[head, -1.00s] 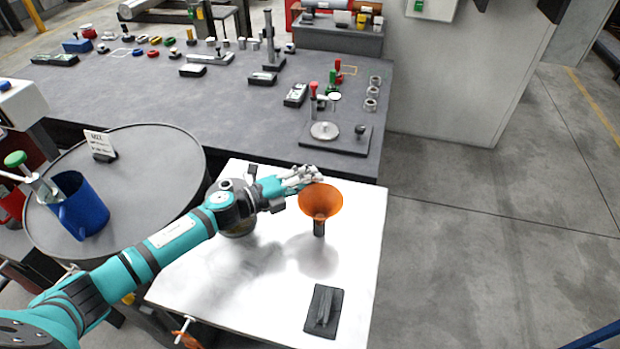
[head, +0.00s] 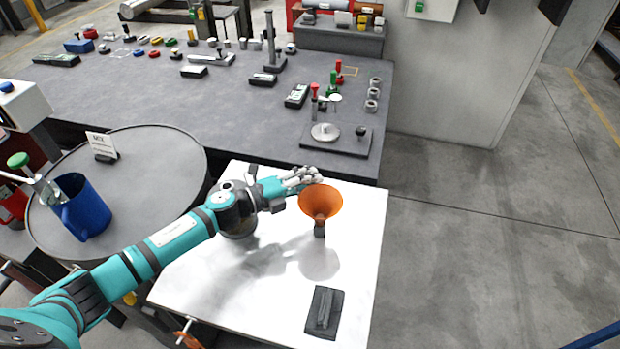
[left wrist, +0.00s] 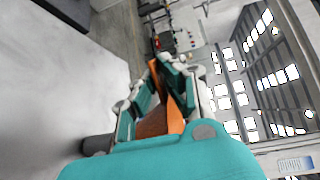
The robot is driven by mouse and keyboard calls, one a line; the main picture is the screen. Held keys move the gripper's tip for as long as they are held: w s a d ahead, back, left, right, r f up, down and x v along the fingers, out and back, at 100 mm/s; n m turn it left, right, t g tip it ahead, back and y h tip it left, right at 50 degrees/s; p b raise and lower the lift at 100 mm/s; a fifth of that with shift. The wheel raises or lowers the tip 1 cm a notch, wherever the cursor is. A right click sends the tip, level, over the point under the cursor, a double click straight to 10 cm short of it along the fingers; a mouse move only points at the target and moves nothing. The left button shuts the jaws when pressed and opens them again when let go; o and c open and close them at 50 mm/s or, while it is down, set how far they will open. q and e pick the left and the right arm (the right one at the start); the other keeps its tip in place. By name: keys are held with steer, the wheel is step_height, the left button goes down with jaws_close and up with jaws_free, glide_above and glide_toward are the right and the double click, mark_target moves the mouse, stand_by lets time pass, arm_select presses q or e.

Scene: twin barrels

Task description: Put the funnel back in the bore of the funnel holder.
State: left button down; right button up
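The orange funnel (head: 321,201) has its wide mouth up and a short dark spout below, over the white table. My left gripper (head: 312,180) is shut on the far left part of its rim. In the left wrist view the fingers (left wrist: 165,90) close around the orange funnel wall (left wrist: 160,122). The funnel's shadow lies on the table nearer the front, so it looks raised. A dark flat base with a raised ridge (head: 323,311), perhaps the funnel holder, stands near the table's front right; I cannot make out a bore. My right gripper is not in view.
A dark round pot (head: 240,222) stands partly under my left forearm. A barrel top (head: 130,190) at the left bears a blue mug (head: 83,208) and a sign (head: 101,147). The white table (head: 255,300) is clear around the dark base. A grey workbench lies behind.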

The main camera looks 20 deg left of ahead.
arm_select(q)
steer(key=shift+p, duration=0.3)
stand_by(0.8)
steer(key=shift+f+b, duration=0.85)
steer(key=shift+f, duration=0.05)
steer(key=shift+s+d+f, duration=0.15)
steer(key=shift+s+f, duration=0.05)
steer(key=shift+f, duration=0.2)
steer(key=c, duration=1.4)
jaws_free()
steer(key=shift+s+f, duration=0.1)
steer(key=v, duration=1.1)
steer(key=shift+s+a+r, duration=0.25)
steer(key=shift+a+r, duration=0.05)
steer(key=shift+r, duration=0.15)
